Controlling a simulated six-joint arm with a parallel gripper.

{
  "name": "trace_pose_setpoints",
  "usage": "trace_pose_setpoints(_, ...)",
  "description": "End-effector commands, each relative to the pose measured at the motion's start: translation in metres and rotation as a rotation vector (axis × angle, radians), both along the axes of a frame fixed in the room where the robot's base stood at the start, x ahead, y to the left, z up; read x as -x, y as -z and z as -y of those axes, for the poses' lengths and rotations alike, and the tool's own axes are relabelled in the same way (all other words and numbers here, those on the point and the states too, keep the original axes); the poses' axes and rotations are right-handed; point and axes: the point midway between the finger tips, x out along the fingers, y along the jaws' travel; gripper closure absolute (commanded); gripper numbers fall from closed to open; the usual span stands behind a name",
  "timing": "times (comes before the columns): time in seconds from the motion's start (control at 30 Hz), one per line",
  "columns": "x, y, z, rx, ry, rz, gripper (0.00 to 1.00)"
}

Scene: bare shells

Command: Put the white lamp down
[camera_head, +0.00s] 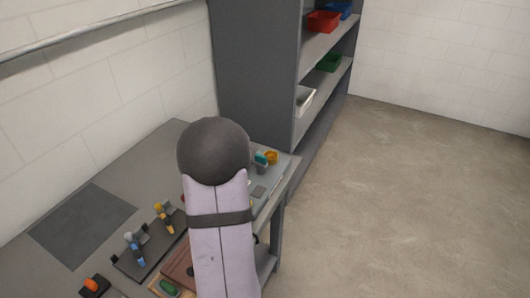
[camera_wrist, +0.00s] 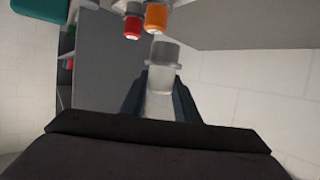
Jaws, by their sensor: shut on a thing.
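The white lamp (camera_wrist: 162,80), a pale cylinder with a grey collar, shows in the wrist view between the two dark fingers of my gripper (camera_wrist: 161,98). The gripper is shut on it. The lamp's lower part is hidden between the fingers. A red lamp (camera_wrist: 133,24) and an orange lamp (camera_wrist: 156,17) are just beyond it, at the top of the wrist view. I cannot tell whether the white lamp touches anything there. In the head view my own arm hides the gripper and the white lamp.
The grey workbench (camera_head: 150,155) carries a dark mat (camera_head: 82,222), a dark holder (camera_head: 150,248) with tools, and an orange item (camera_head: 92,286) in front. Teal (camera_head: 262,158) and orange (camera_head: 271,157) pieces sit near the far end. A grey shelf unit (camera_head: 250,60) with bins stands behind.

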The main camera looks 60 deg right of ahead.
Motion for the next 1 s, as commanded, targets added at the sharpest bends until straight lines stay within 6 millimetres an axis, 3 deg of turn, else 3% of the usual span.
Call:
trace_pose_setpoints(0.57,0.047,-0.032,0.077,0.000,0.413,0.002,0.94)
trace_pose_setpoints(0.8,0.081,-0.043,0.101,0.001,0.598,0.001,0.94)
trace_pose_setpoints(1.0,0.118,-0.043,0.110,-0.001,0.746,-0.003,0.94)
